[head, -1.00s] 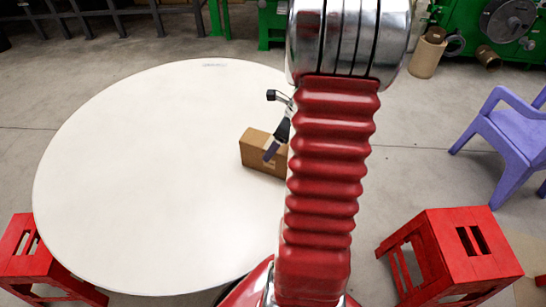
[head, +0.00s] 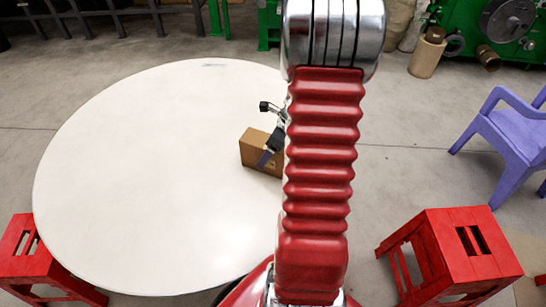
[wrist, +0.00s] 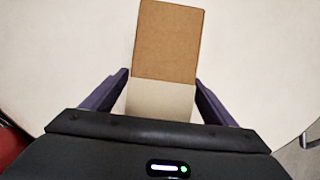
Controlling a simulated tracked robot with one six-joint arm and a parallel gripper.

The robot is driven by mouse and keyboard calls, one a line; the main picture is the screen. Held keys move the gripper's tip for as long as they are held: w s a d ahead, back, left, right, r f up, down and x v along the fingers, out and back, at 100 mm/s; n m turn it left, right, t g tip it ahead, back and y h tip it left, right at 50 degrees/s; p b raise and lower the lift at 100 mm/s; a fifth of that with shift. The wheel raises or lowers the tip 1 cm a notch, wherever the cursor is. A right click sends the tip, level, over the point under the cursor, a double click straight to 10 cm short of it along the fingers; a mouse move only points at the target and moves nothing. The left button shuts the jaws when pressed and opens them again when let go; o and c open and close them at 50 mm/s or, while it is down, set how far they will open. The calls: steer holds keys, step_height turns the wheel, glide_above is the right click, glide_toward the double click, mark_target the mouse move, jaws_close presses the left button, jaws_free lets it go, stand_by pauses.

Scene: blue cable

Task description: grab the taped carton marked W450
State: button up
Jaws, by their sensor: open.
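A brown cardboard carton (head: 252,151) sits on the round white table near its right side; my arm hides its right part in the head view. No marking can be read on it. In the wrist view the carton (wrist: 167,45) lies straight ahead, with a brown face and a paler face nearer to me. My gripper (wrist: 161,88) is open, one dark finger on each side of the carton's near end, with a gap on both sides.
The round white table (head: 150,180) is otherwise bare, with free room to the left of the carton. Red stools (head: 450,250) stand at both sides of the table. A purple chair (head: 510,135) stands at the right. Green machinery (head: 480,30) is at the back.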

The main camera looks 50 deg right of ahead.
steer(key=shift+c, duration=0.2)
steer(key=c, duration=1.6)
steer(key=shift+r, duration=0.1)
steer(key=shift+r, duration=4.95)
